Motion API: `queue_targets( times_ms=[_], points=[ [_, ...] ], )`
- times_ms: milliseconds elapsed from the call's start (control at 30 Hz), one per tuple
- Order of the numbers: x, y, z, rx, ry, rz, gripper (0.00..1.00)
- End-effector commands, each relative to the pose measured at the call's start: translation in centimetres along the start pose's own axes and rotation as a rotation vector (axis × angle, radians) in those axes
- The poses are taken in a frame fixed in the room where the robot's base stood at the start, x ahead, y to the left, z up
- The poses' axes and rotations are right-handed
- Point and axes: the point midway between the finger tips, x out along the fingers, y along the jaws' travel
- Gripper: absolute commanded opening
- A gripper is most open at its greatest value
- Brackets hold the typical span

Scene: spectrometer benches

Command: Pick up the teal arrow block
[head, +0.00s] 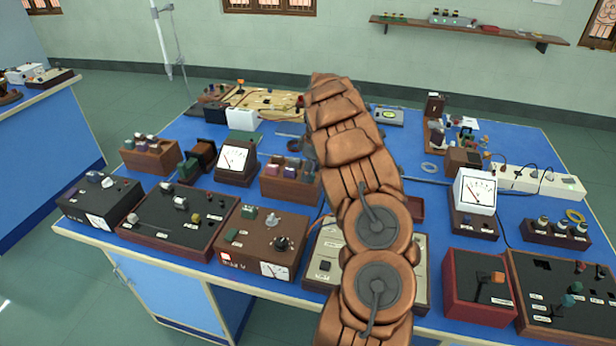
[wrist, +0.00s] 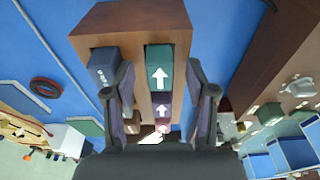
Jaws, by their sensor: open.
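The teal arrow block (wrist: 159,72) has a white arrow on its face and sits in a wooden rack (wrist: 118,22). My gripper (wrist: 160,84) is open in the wrist view, one finger on each side of the block's column, with a gap to the block. Behind the teal block are a purple arrow block (wrist: 162,106) and a pinkish block. A grey-blue block (wrist: 103,66) stands left of it, partly behind the left finger. In the head view a rack (head: 284,187) with several blocks lies beside my arm; my fingers and the teal block are hidden there.
The blue bench is crowded. A white-faced meter (head: 236,160) stands left of the rack, and a brown instrument box (head: 255,238) stands in front. Another block rack (head: 150,156) is farther left. A dark ring (wrist: 45,87) lies on bare blue bench in the wrist view.

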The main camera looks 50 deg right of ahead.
Motion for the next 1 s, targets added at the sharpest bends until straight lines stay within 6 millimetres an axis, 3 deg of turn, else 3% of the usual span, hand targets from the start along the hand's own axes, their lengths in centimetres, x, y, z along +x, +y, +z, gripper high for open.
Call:
queue_targets(
  times_ms=[67,600,1000],
  points=[
    [0.01,0.0,-0.01,0.0,0.0,0.0,0.56],
    [0.0,-0.01,-0.02,-0.001,0.0,0.0,0.01],
    [-0.21,0.01,-0.1,-0.002,0.0,0.0,0.0]
  ],
)
